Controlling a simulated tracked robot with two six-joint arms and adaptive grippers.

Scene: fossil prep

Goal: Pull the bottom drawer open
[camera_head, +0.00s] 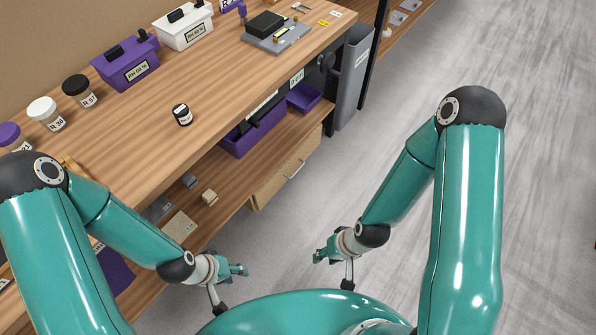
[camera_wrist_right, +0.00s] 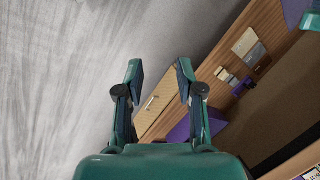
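A wooden drawer front (camera_head: 287,172) with a pale bar handle (camera_head: 296,169) sits under the bench's lower shelf. It appears closed, and any other drawers are hidden. In the right wrist view the drawer front (camera_wrist_right: 158,103) and its handle (camera_wrist_right: 152,102) show between my right gripper's fingers, some distance beyond them. My right gripper (camera_head: 318,256) is apart from the drawer, over the floor; in the right wrist view its fingers (camera_wrist_right: 160,75) are spread and empty. My left gripper (camera_head: 243,270) is in front of the bench, apart from the drawer; its finger gap is too small to judge.
The wooden bench (camera_head: 235,75) carries jars, a purple box (camera_head: 128,66), a white box (camera_head: 184,28) and a scale (camera_head: 277,32). A purple bin (camera_head: 252,133) stands on the lower shelf. A grey bin (camera_head: 353,80) stands beyond the drawer. The floor (camera_head: 400,95) to the right is clear.

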